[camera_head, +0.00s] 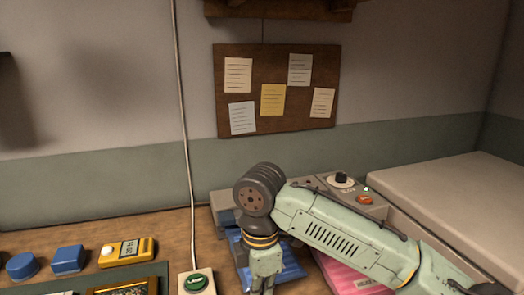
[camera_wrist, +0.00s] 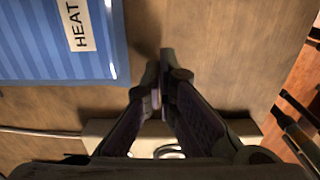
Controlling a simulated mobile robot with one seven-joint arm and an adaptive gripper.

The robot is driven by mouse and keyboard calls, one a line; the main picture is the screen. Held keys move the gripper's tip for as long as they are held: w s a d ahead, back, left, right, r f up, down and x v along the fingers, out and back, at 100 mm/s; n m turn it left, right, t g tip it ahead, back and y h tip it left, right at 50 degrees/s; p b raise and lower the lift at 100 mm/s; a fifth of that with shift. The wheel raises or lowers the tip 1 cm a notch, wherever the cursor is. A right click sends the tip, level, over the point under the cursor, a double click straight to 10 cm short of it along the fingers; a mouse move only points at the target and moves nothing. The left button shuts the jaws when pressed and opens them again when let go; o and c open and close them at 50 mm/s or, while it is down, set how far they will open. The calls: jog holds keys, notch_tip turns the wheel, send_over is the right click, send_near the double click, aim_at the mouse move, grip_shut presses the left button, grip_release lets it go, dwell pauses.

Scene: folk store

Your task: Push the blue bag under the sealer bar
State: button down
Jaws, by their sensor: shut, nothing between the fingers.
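The blue bag (camera_head: 292,272) lies on the wooden bench in front of the sealer (camera_head: 222,212), partly hidden behind my arm. In the wrist view the blue bag (camera_wrist: 45,52) is at the upper left, ribbed, with a pale label reading HEAT. The sealer is a grey machine with a black knob, an orange button and a lit green lamp. My arm hides much of it, and I cannot make out the bar clearly. My gripper (camera_wrist: 166,75) is shut and empty, pointing down at the bench beside the bag, with a gap between them in the wrist view.
A pale box with a green button (camera_head: 196,282) stands left of my gripper, with a white cable. A pink packet (camera_head: 345,277) lies right, partly under my arm. A large pale box (camera_head: 455,200) is right.

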notch_tip(320, 180, up, 7)
jog(key=p, duration=0.5)
jog(key=shift+f+p, duration=0.2)
jog(key=shift+p, duration=0.15)
